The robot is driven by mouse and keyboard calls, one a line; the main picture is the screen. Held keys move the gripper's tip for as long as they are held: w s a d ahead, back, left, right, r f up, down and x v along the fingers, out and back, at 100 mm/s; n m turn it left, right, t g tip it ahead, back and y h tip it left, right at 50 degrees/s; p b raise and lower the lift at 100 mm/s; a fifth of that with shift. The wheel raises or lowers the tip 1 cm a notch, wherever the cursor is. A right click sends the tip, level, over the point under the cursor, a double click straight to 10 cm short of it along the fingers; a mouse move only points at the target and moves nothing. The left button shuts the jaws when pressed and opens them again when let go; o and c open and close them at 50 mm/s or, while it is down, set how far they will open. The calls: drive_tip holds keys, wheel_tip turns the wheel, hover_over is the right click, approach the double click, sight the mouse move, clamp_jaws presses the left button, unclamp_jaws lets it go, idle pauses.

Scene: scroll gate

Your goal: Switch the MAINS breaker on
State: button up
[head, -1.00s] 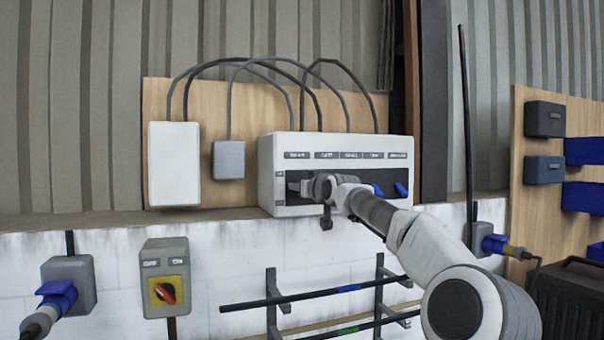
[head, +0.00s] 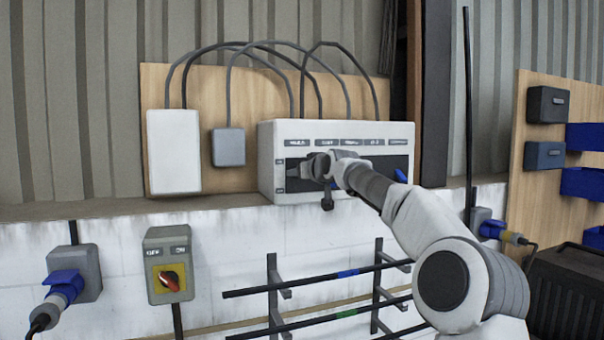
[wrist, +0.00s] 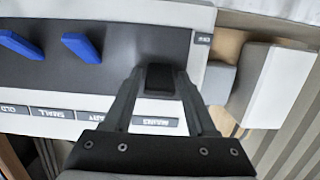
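The white breaker box (head: 266,178) hangs on the wooden board in the head view, with a row of labels above a dark recessed panel. In the wrist view the picture is upside down: the MAINS label (wrist: 154,122) shows between my fingers, and two blue levers (wrist: 82,47) (wrist: 20,45) stand to its left. My gripper (wrist: 160,80) is in front of the dark panel (wrist: 118,50) in line with the MAINS label.
A white box (head: 173,150) and a small grey box (head: 228,147) sit left of the breaker box. Black cables (head: 290,48) arch over it. Below are a red-and-yellow rotary switch (head: 169,278), a rack with rods (head: 310,286) and a blue plug (head: 64,284).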

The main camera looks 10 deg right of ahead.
drive_tip(key=shift+o, duration=0.8)
drive_tip(key=shift+s, duration=0.1)
drive_tip(key=shift+s+d+b, duration=0.15)
drive_tip(key=shift+s+b, duration=0.15)
drive_tip(key=shift+b, duration=0.05)
drive_tip(key=b+v, duration=0.9)
drive_tip(key=v, duration=0.7)
drive_tip(key=shift+s+r+b, duration=0.2)
drive_tip(key=shift+s+b, duration=0.1)
drive_tip(key=shift+b, duration=0.05)
drive_tip(key=shift+d+f, duration=0.1)
drive_tip(key=shift+d, duration=0.05)
